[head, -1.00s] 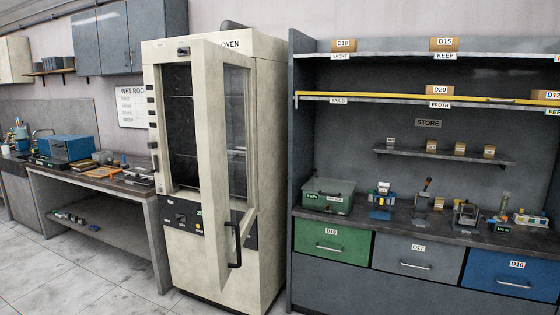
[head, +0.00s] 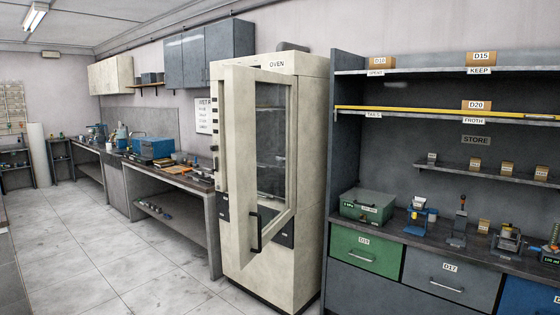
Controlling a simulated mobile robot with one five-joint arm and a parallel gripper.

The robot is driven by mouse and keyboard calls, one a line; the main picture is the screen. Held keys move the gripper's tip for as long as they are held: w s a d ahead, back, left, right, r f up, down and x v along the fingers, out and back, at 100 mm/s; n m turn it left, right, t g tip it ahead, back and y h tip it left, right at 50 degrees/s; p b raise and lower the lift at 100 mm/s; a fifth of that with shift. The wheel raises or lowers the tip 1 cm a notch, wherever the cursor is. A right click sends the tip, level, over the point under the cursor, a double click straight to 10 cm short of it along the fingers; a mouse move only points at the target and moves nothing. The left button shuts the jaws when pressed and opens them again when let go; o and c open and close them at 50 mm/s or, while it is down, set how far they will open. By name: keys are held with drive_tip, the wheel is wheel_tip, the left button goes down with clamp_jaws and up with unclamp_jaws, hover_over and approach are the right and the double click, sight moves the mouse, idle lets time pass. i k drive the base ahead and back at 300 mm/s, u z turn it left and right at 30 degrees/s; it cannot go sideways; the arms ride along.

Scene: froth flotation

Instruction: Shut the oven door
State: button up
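The oven (head: 309,190) is a tall cream cabinet in the middle of the head view, labelled OVEN on top. Its cream-framed glass door (head: 241,160) stands open, swung out toward me, and hides much of the oven's front. Through the glass, parts of the shelves inside show. A black handle (head: 257,232) is on the lower part of the door. My gripper is not in the head view.
A store shelf unit with a green drawer (head: 364,250) and a grey drawer (head: 447,282) stands right of the oven. A workbench (head: 172,178) with a blue box (head: 153,148) is to the left. The tiled floor (head: 120,265) at front left is clear.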

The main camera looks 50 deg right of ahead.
sight(247, 239)
drive_tip(key=z, duration=1.25)
drive_tip(key=i, duration=1)
drive_tip(key=u, duration=1.2)
drive_tip(key=k, duration=0.55)
drive_tip(key=u, duration=0.25)
drive_tip(key=i, duration=0.5)
drive_tip(key=u, duration=0.05)
